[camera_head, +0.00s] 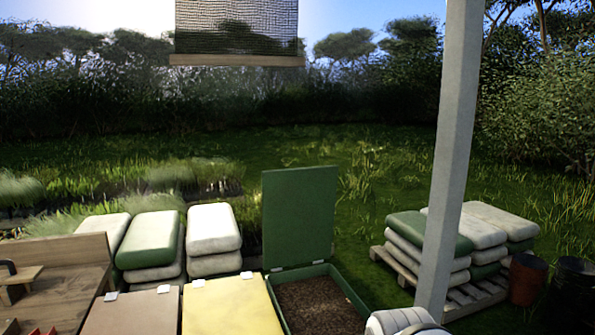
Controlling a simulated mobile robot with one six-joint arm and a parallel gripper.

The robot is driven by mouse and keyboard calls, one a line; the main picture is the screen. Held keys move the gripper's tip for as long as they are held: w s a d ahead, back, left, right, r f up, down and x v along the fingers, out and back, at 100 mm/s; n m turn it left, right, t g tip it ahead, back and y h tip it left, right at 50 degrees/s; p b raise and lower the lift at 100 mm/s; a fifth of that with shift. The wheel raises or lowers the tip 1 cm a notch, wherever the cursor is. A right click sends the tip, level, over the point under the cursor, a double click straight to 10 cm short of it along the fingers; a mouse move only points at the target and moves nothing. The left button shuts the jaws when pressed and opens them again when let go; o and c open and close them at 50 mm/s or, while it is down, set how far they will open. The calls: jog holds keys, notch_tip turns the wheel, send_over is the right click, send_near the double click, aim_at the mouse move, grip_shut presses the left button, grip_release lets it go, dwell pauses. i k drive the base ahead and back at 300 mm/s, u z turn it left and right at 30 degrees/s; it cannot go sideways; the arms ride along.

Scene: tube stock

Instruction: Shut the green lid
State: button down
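The green lid (299,217) stands upright, open, at the back edge of a green box (343,283). Light hinges show at the lid's lower edge. The box is open at the top and holds brown, soil-like material (318,308); its front is cut off by the bottom of the picture. A white rounded part at the bottom edge, right of the box, looks like part of my arm. My gripper is not in view.
A yellow lid (232,306) and a brown lid (132,313) lie flat to the left. A wooden bench (70,265) stands at far left. Stacked sacks (150,240) stand behind. A grey post (453,150) rises on the right, near a pallet of sacks (478,295) and dark pots (527,280).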

aim_at(299, 205)
jog(key=u, duration=0.15)
jog(key=i, duration=0.85)
jog(key=z, duration=0.05)
